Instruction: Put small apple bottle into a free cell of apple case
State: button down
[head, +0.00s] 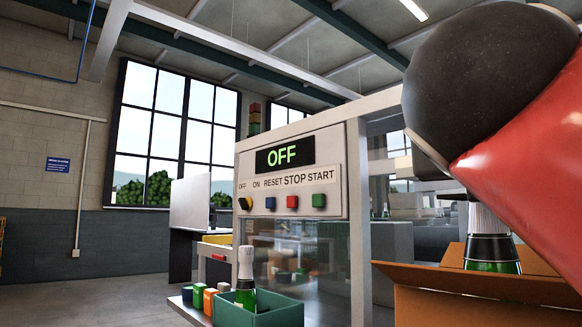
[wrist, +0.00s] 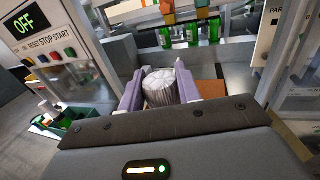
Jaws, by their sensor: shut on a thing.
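My gripper (wrist: 159,74) shows in the wrist view with its two pale fingers shut on a ribbed, silvery-white foil top (wrist: 160,90). The rest of this bottle is hidden below the gripper. In the head view, a green bottle (head: 492,262) with a silvery neck stands upright at the right, partly behind my arm. I cannot tell if it is the held one. It rises at an open cardboard case (head: 450,285) whose cells are hidden. My gripper is not visible in the head view.
A machine panel (head: 290,172) reading OFF stands at the middle. A green bin (head: 256,311) with a foil-topped bottle (head: 245,275) sits before it, beside small coloured blocks (head: 204,298). Several green bottles (wrist: 190,33) stand beyond my gripper in the wrist view.

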aim_at(486, 215)
jog(key=shift+f+b, duration=2)
jog(key=shift+f, duration=0.75)
jog(key=c, duration=0.9)
grip_release()
